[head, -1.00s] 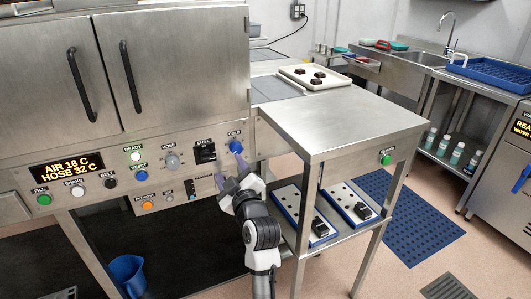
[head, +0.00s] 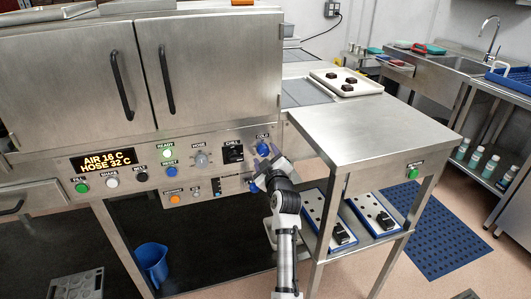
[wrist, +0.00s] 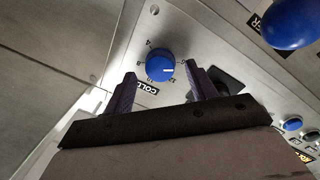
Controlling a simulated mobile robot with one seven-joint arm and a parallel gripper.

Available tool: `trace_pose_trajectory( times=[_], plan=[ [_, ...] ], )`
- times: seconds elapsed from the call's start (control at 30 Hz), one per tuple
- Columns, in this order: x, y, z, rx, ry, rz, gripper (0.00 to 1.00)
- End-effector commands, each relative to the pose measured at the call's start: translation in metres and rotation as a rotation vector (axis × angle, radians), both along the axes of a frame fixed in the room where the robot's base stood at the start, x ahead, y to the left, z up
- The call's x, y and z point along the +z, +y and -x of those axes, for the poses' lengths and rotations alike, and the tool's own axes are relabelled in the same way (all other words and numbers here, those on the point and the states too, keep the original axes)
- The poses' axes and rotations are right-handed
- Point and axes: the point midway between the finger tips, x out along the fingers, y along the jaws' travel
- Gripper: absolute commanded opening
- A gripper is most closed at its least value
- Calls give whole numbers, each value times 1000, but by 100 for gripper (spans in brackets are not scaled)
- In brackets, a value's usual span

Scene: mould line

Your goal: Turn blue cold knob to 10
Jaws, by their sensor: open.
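The blue cold knob (head: 263,149) sits at the right end of the steel control panel, under the label COLD. In the wrist view the blue cold knob (wrist: 160,67) has a white mark pointing to the right of the picture, with scale marks around it. My gripper (head: 268,174) is just below the knob in the head view. In the wrist view my gripper (wrist: 162,76) is open, one purple finger on each side of the knob. I cannot tell whether either touches it.
The display (head: 104,160) reads AIR 16 C, HOSE 32 C. A grey hose knob (head: 201,160) and several buttons share the panel. Another blue round part (wrist: 290,22) is at upper right in the wrist view. A steel table (head: 375,130) stands close on the right.

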Motion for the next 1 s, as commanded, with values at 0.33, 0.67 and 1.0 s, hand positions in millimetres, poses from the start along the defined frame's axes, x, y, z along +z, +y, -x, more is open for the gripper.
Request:
trace_pose_trajectory(
  times=[0.33,0.67,1.0],
  plan=[
    [0,3,-11,1,-1,0,57],
    [0,3,-11,0,0,-1,29],
    [0,3,-11,0,5,-13,12]
  ],
)
